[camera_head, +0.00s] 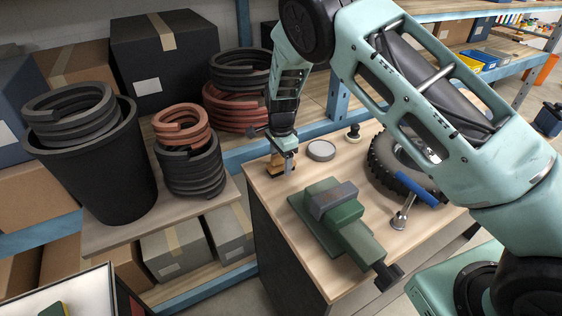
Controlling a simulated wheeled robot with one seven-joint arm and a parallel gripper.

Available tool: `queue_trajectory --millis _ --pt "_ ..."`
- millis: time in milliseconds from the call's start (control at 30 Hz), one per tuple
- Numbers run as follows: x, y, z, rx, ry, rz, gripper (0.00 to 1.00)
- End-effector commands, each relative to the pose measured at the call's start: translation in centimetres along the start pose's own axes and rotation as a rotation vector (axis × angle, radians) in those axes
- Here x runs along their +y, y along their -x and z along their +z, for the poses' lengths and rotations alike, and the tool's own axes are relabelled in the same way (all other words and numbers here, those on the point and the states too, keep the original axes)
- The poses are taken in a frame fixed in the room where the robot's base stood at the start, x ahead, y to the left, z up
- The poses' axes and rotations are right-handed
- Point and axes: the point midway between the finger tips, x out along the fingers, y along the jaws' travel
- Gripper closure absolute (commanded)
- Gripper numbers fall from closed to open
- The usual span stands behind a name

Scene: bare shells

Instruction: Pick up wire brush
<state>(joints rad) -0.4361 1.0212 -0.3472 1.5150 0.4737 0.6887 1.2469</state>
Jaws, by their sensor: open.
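A small tan and dark-brown item (278,168), which looks like the wire brush, is at the back left corner of the wooden bench top. It is partly hidden by my gripper (288,162), so its full shape and bristles cannot be made out. My gripper points down right at this item, with its fingertips in front of it or over it. The gripper is open. The fingers are small in view, and I cannot tell whether they touch the item or stand around it.
A green vise (340,222) stands mid-bench. A grey round lid (321,150) lies right of my gripper, with a small knobbed item (353,133) beyond. A black tyre (385,165) and a blue-handled tool (416,190) are at right. Shelves with coiled hoses (190,172) stand left.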

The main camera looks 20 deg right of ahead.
Motion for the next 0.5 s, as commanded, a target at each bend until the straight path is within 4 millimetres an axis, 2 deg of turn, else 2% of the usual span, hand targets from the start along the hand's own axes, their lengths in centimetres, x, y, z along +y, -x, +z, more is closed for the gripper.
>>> queue_trajectory --millis 100,133,300,500 --pt "0.00 -0.03 0.02 0.000 0.000 0.000 0.35" --pt "0.00 -0.03 0.02 0.000 0.000 0.000 0.37" --pt "0.01 -0.01 0.02 0.000 0.000 0.000 0.85" --pt "0.00 0.02 0.02 0.000 0.000 0.000 0.85"
